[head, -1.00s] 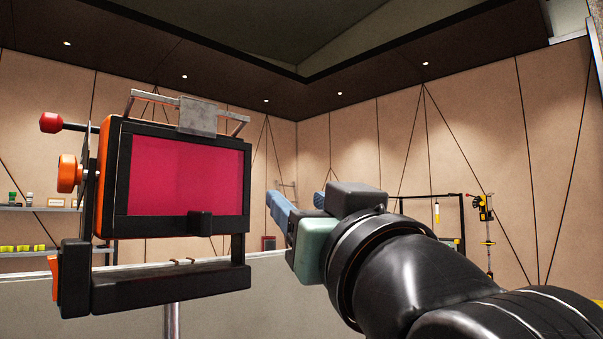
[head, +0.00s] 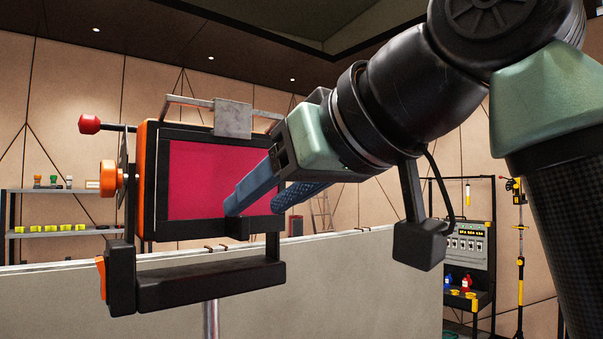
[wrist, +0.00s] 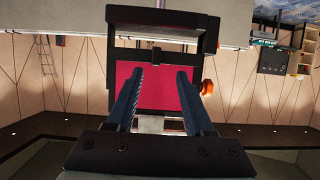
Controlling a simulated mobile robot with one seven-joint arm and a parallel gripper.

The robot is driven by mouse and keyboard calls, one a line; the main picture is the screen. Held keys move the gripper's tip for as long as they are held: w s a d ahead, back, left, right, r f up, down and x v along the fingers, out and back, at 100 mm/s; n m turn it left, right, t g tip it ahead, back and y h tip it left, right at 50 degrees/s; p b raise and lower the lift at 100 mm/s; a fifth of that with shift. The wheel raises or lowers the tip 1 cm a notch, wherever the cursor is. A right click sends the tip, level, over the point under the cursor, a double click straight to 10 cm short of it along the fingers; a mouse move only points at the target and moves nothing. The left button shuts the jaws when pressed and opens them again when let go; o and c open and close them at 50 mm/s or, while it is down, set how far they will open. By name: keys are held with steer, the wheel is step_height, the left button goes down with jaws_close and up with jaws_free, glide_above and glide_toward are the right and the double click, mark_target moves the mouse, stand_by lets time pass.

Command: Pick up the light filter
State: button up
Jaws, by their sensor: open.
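The light filter appears to be the magenta panel (head: 205,180) in a black frame on the front of an orange-backed lamp head (head: 147,185). A small black tab (head: 236,228) sits at its lower edge. My gripper (head: 252,210) is in front of the panel's lower right, its two blue fingers apart and nothing visibly between them. In the wrist view, which is upside down, the magenta panel (wrist: 155,88) shows between and behind the open fingers. The tab (wrist: 157,56) is roughly centred beyond the fingertips. Whether a finger touches it I cannot tell.
A black yoke (head: 210,285) holds the lamp on a pole, with a red-tipped handle (head: 89,124) at left. A grey bracket (head: 232,118) sits on top. A low grey wall (head: 340,280) stands behind. Shelves (head: 60,233) and a tool stand (head: 468,250) are farther back.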

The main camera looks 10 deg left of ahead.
mark_target(246, 217)
steer(key=shift+w+p+x, duration=0.25)
steer(key=shift+p+x, duration=1.05)
steer(key=shift+x, duration=1.75)
steer(key=shift+d, duration=0.2)
jaws_close()
